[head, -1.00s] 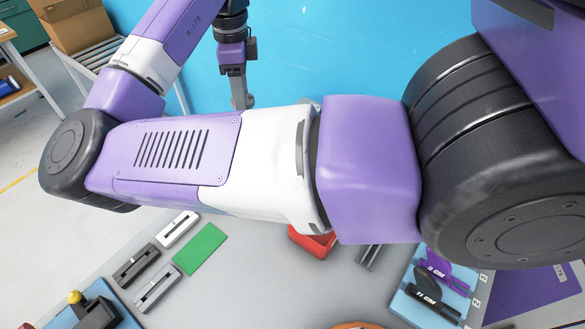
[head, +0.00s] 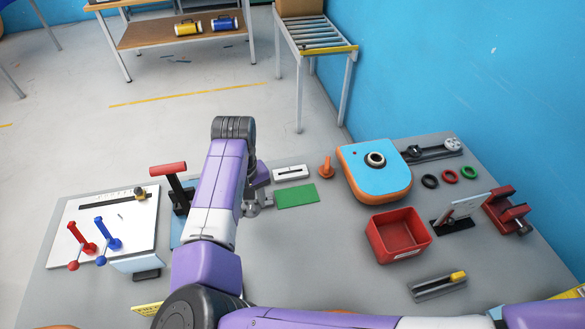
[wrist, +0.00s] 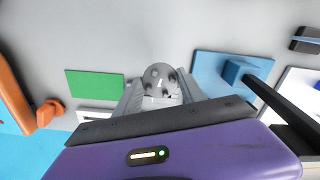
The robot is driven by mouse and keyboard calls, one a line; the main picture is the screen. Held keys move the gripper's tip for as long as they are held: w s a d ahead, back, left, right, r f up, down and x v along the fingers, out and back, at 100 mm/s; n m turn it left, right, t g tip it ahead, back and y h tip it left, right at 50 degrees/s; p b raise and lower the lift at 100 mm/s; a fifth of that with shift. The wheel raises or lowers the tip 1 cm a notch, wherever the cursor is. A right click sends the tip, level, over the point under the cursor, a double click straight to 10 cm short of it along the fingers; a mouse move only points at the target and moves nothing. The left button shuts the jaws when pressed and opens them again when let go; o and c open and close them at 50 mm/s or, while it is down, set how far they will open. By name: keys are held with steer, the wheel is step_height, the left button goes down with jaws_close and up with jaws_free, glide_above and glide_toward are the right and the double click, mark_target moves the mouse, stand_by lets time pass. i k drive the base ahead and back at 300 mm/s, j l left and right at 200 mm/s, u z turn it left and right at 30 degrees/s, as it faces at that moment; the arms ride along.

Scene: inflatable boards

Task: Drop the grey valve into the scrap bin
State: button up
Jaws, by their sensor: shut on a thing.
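The grey valve (wrist: 160,78) shows in the wrist view as a round grey piece with dark spots, between the two fingers of my gripper (wrist: 158,95). My gripper is shut on it. In the head view my gripper (head: 256,203) is by the near left corner of the green pad, partly behind my arm, and the valve is hard to make out there. I cannot tell how far the valve is above the table. A red open-topped box (head: 397,238), probably the scrap bin, stands to the right in the head view and looks empty.
An orange valve (head: 327,167) stands past the green pad (head: 296,194). A blue-topped orange board (head: 372,178) lies behind the red box. A red-handled lever (head: 172,182) is left of my arm. The table (head: 330,250) is bare between pad and box.

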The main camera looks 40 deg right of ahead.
mark_target(397, 236)
steer(key=j+z, duration=0.35)
steer(key=k+j+z, duration=0.1)
steer(key=j+z, duration=0.3)
steer(key=j, duration=0.2)
steer(key=k+j+z, duration=0.1)
steer(key=j+z, duration=0.25)
steer(key=j, duration=0.1)
